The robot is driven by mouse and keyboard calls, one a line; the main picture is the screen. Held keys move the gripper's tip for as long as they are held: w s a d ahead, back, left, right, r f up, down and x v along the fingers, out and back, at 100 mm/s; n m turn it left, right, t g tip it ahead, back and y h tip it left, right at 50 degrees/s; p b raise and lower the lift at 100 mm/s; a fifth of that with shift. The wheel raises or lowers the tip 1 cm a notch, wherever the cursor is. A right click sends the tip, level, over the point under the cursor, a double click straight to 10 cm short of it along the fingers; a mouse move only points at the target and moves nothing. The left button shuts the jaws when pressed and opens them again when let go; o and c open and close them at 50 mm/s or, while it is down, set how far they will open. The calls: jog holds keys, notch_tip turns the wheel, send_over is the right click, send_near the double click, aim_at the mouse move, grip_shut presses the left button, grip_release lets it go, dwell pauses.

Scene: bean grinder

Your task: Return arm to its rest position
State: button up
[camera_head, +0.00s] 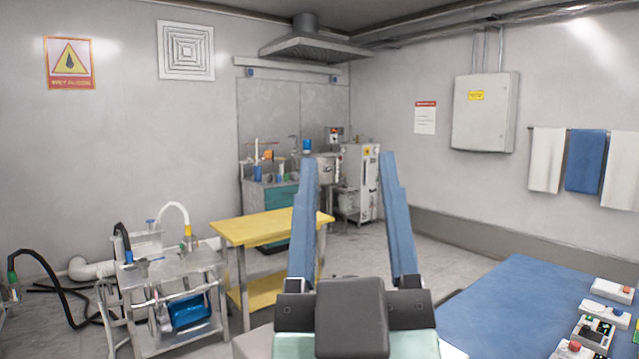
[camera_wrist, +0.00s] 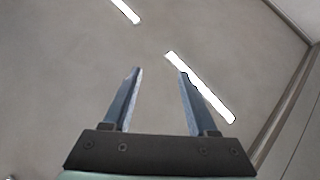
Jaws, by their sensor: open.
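My gripper (camera_head: 346,162) stands in the lower middle of the head view with its two blue fingers pointing up. The fingers are wide apart and nothing is between them. In the wrist view my gripper (camera_wrist: 159,72) is also open and empty, seen against the ceiling with two bright light strips. It touches no object in either view.
A blue-topped table (camera_head: 520,300) with several small devices is at the lower right. A yellow-topped table (camera_head: 270,227) stands left of my gripper, and a metal cart (camera_head: 150,283) with hoses is further left. Lab equipment (camera_head: 355,180) stands at the back. Some floor between is clear.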

jog(key=s+a+r+m+t, duration=0.1)
jog(key=s+a+r, duration=0.1)
jog(key=s+r, duration=0.2)
notch_tip(320, 180, up, 2)
jog(key=shift+s+r, duration=0.2)
jog(key=shift+s, duration=0.05)
jog(key=shift+r, duration=0.1)
